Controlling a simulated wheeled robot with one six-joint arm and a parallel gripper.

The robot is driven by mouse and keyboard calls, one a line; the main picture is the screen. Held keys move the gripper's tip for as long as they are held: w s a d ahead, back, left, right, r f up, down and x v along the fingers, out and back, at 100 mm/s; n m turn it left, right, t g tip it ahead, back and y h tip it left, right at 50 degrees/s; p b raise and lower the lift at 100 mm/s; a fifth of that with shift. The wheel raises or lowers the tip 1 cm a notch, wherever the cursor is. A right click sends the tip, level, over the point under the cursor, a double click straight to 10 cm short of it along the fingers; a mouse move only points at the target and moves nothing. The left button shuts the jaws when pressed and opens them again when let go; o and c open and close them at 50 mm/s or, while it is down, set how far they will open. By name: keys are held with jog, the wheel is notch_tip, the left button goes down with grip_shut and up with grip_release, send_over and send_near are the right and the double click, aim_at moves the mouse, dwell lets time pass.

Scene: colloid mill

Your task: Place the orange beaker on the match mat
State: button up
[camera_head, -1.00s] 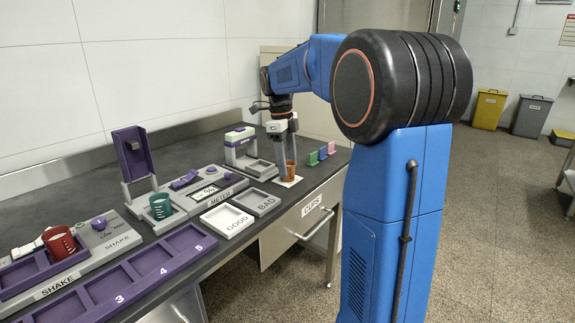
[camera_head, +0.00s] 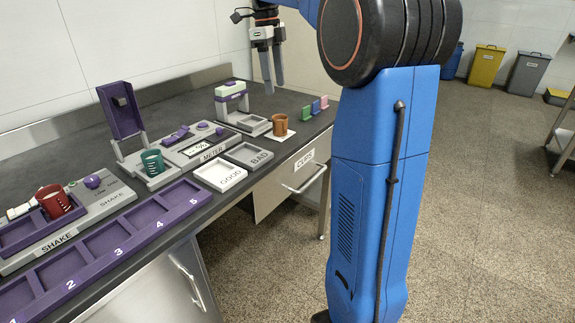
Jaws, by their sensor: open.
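The orange beaker (camera_head: 280,124) stands upright on a white mat (camera_head: 289,135) near the right end of the bench. The mat shows as a pale edge around the beaker's base; I take it to be the match mat, though no label on it is readable. My gripper (camera_head: 274,90) is open and empty, pointing down above the bench. In the picture its fingertips are above and slightly left of the beaker, apart from it. The underside of the beaker is hidden.
Small green, blue and pink blocks (camera_head: 315,107) stand right of the beaker. A white-and-purple device (camera_head: 232,100) is at its left. GOOD (camera_head: 220,176) and BAD (camera_head: 249,156) trays lie nearer. Green (camera_head: 153,162) and red (camera_head: 54,201) beakers stand farther left. The CUPS drawer (camera_head: 304,160) is below.

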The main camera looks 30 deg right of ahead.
jog(key=s+a+f+n+t, duration=0.2)
jog(key=s+a+f+n, duration=0.25)
jog(key=s+n, duration=0.4)
jog(key=s+a+f+n+t, duration=0.1)
jog(key=s+a+f+n, duration=0.2)
jog(key=s+a+n, duration=0.5)
jog(key=s+a+f+n+t, duration=0.2)
jog(key=s+f+n+t, duration=0.1)
jog(key=s+f+n, duration=0.9)
notch_tip(320, 180, down, 2)
jog(key=s, duration=0.2)
jog(key=shift+s+a+f+y, duration=0.2)
jog(key=shift+s+f+y, duration=0.05)
jog(key=shift+s+y, duration=0.15)
